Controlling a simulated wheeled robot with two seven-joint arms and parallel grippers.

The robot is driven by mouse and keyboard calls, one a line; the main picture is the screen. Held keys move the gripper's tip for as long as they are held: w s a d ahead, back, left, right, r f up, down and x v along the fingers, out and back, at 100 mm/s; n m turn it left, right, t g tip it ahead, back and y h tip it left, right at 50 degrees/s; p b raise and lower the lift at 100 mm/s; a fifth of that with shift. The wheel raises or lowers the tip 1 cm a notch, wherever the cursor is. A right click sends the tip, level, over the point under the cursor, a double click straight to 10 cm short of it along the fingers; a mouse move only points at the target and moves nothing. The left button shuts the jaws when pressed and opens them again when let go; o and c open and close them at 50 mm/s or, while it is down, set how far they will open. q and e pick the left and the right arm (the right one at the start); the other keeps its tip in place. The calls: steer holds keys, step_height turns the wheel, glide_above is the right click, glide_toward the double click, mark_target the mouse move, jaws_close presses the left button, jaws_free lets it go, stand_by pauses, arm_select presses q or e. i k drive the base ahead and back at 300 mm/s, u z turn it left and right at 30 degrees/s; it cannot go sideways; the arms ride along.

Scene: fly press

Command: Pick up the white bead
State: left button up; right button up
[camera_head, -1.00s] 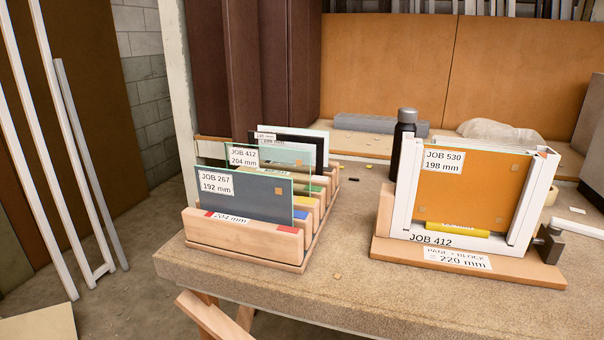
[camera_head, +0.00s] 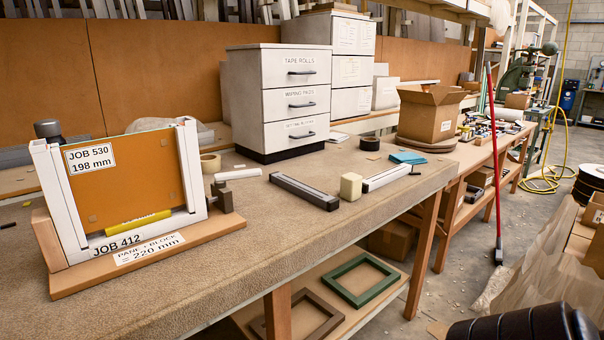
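Two pale strips that could be the bead lie on the bench. A white strip (camera_head: 386,178) lies at the right, near the bench's front edge, beside a cream block (camera_head: 351,187). A shorter white bar (camera_head: 237,174) lies next to the dark metal clamp piece (camera_head: 222,196) by the wooden jig. I cannot tell for certain which one is the white bead. A grey strip with dark ends (camera_head: 304,192) lies left of the cream block.
The jig (camera_head: 150,262) holding the orange JOB 530 panel (camera_head: 125,183) stands at left. A white drawer unit (camera_head: 291,103) stands behind the strips. A teal pad stack (camera_head: 407,157) and a cardboard box (camera_head: 430,112) are further right. The bench front (camera_head: 250,250) is clear.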

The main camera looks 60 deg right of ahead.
mark_target(370, 184)
steer(key=z, duration=3.1)
steer(key=k, duration=0.95)
steer(key=z, duration=1.1)
steer(key=i, duration=2.65)
steer(key=u, duration=1.3)
steer(key=i, duration=1.4)
steer(key=u, duration=1.35)
